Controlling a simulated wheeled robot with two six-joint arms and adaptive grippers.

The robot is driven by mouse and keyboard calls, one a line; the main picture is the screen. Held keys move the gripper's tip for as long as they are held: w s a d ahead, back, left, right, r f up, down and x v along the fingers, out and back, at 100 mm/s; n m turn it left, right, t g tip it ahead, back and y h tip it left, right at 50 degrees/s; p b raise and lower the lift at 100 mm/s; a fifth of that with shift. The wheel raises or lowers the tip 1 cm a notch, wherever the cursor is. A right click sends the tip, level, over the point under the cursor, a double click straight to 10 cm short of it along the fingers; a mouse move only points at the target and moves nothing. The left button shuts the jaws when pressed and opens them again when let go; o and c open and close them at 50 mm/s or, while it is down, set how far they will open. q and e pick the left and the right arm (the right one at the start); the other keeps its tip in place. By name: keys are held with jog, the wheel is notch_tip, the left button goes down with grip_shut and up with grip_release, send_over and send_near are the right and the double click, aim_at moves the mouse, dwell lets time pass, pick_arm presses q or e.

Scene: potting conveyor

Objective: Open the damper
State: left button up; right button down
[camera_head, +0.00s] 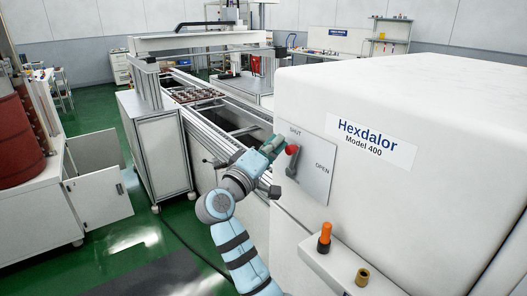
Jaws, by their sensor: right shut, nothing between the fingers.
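The damper lever is on a grey panel (316,180) on the side of the white Hexdalor machine (420,110). Its red knob (291,150) is at the top, just below the word SHUT, and its dark arm (290,170) runs down from it. The word OPEN is at the panel's right. My right gripper (275,145) is shut and empty, just left of the red knob. I cannot tell whether it touches the knob. My left gripper is not in view.
An orange-topped peg (324,238) and a brass fitting (362,277) are on a ledge below the panel. A conveyor (225,110) with a tray of pots runs behind my right arm. A white cabinet with an open door (100,195) and a red drum (20,140) are at left.

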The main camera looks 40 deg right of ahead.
pick_arm(q)
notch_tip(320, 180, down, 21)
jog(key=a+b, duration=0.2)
jog(key=b, duration=1.8)
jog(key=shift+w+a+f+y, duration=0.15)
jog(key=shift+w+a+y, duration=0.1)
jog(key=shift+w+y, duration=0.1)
pick_arm(e)
jog(key=s+f+m+g+h, duration=0.2)
jog(key=s+f+m+g, duration=0.2)
jog(key=s+m, duration=0.4)
jog(key=shift+a+f+m+g+h, duration=0.35)
jog(key=shift+a+m+g+h, duration=0.1)
jog(key=shift+m, duration=1.65)
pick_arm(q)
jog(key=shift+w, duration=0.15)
pick_arm(e)
jog(key=shift+r, duration=0.1)
notch_tip(320, 180, up, 4)
jog(key=p, duration=0.3)
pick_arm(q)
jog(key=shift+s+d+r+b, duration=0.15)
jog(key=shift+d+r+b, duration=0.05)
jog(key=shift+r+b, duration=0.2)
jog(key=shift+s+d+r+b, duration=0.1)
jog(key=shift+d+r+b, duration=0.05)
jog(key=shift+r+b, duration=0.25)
pick_arm(e)
jog(key=v, duration=1)
jog(key=shift+w, duration=0.5)
